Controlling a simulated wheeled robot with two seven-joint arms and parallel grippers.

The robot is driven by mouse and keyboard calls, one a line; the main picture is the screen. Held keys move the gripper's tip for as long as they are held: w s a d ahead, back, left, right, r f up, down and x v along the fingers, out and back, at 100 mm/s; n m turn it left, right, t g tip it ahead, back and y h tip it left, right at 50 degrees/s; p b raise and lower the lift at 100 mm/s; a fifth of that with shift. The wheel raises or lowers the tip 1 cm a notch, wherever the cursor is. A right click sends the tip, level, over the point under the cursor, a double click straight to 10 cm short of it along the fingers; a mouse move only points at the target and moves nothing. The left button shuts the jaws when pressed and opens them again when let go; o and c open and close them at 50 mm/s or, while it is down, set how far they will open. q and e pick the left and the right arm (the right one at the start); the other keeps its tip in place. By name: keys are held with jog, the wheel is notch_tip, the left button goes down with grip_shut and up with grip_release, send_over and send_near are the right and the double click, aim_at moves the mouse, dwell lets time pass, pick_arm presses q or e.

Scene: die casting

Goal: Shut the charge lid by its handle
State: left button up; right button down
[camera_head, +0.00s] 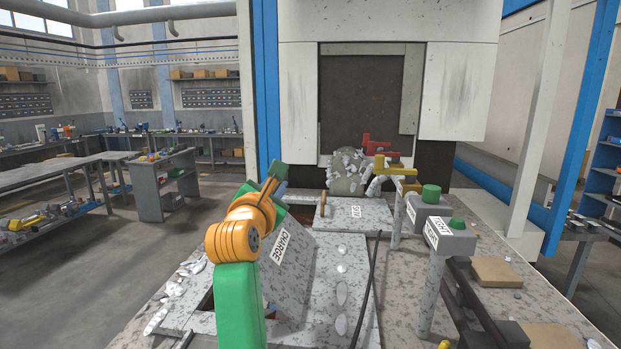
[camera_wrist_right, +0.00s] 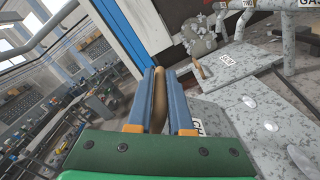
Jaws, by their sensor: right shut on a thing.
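The charge lid (camera_head: 295,275) is a speckled grey panel marked CHARGE. It stands tilted up, open, over the speckled bench top, with a dark opening at its left. My right gripper (camera_head: 274,178), on the green and orange arm, is at the lid's upper edge. In the right wrist view my right gripper (camera_wrist_right: 159,88) has its blue fingers closed on the brown handle (camera_wrist_right: 159,100). The lid (camera_wrist_right: 215,112) shows just to the right of the fingers there. In the head view the handle is hidden behind my gripper. My left gripper is in neither view.
A flat lid (camera_head: 357,217) with its own brown knob lies behind the charge lid. A dark cable (camera_head: 368,290) runs over the bench to the right. Posts with green buttons (camera_head: 431,193) stand on the right. The machine (camera_head: 373,95) rises behind.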

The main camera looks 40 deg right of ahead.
jog(key=shift+w+a+f+n, duration=0.25)
jog(key=shift+w+a+n, duration=0.35)
jog(key=shift+w, duration=0.15)
jog(key=shift+w+a+f+n, duration=0.3)
jog(key=shift+w+a+n, duration=0.15)
jog(key=shift+w, duration=0.15)
jog(key=shift+w+a+f, duration=0.1)
jog(key=shift+w+a+f+n, duration=0.5)
jog(key=shift+w+a+n, duration=0.05)
jog(key=shift+w, duration=0.15)
